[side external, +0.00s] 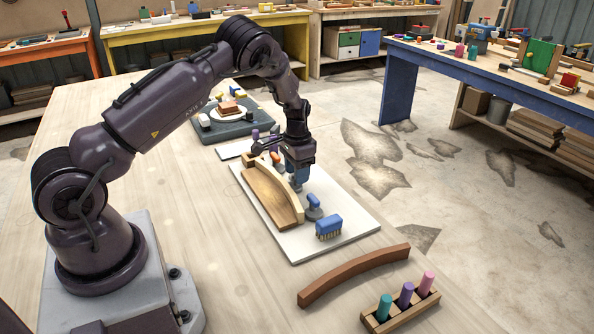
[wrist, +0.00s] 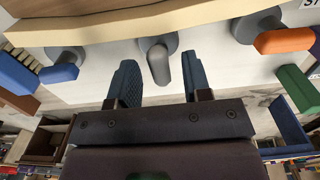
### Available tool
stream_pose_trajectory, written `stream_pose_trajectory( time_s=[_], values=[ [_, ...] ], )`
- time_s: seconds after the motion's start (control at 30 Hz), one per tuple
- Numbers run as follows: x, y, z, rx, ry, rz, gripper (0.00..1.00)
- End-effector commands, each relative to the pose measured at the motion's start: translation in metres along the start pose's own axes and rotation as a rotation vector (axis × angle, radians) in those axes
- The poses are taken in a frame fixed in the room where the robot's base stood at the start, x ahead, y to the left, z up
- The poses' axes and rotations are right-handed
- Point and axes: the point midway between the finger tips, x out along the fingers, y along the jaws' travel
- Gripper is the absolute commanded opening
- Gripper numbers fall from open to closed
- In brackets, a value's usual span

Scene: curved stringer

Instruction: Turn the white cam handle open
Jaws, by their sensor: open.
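A pale grey-white cam handle (wrist: 159,66) on a round grey base shows in the wrist view, beside the edge of the cream curved stringer (wrist: 120,27). My gripper (wrist: 158,76) is open, with one finger on each side of this handle. Small gaps show between the handle and both fingers. A blue cam handle (wrist: 58,72) is to the left and an orange one (wrist: 285,40) to the right. In the side external view my gripper (side external: 299,180) is low over the white board (side external: 345,243). It hides the white handle there. The blue handle (side external: 314,204) stands nearer the camera.
A blue brush (side external: 328,229) sits on the board near the blue handle. A brown curved strip (side external: 352,275) and a peg rack (side external: 402,312) lie at the front right of the bench. A dark tray (side external: 232,130) is behind my arm. Bare bench is left of the board.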

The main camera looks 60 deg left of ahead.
Motion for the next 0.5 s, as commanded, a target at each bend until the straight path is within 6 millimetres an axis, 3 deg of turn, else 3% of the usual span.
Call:
stream_pose_trajectory(
  time_s=[0.17,0.37,0.5],
  values=[
    [-0.0001,0.0,-0.0001,0.0,0.0,0.0,0.45],
    [-0.0002,0.0001,0.0,0.0,0.0,0.0,0.01],
    [-0.0003,0.0001,0.0,0.0,0.0,0.0,0.0]
  ],
)
